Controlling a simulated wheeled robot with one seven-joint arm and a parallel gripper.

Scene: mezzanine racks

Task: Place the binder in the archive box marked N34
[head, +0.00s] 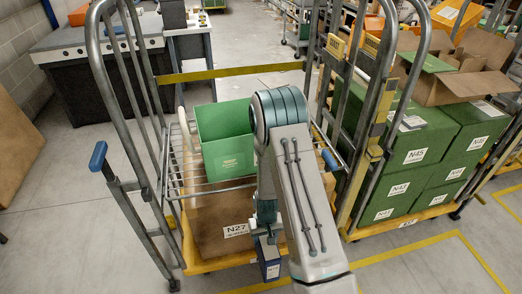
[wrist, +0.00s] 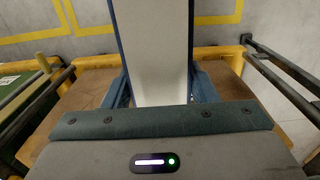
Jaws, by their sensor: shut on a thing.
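My gripper (head: 266,222) points down at the front of a roll cage and is shut on a dark blue binder (head: 270,258) with a pale label. In the wrist view the binder (wrist: 153,50) shows its pale face and blue edges between the two blue fingers (wrist: 163,92). The binder hangs in front of the brown box marked N27 (head: 210,225); I cannot tell if they touch. A green open box (head: 223,135) stands on the cage's wire shelf, its label too small to read. I see no label that reads N34.
The roll cage (head: 107,75) has upright metal side frames left and right. Right of it, green boxes (head: 416,157) with labels such as N45 stand on a yellow-edged cart under an open cardboard box (head: 465,80). A workbench (head: 100,70) stands back left.

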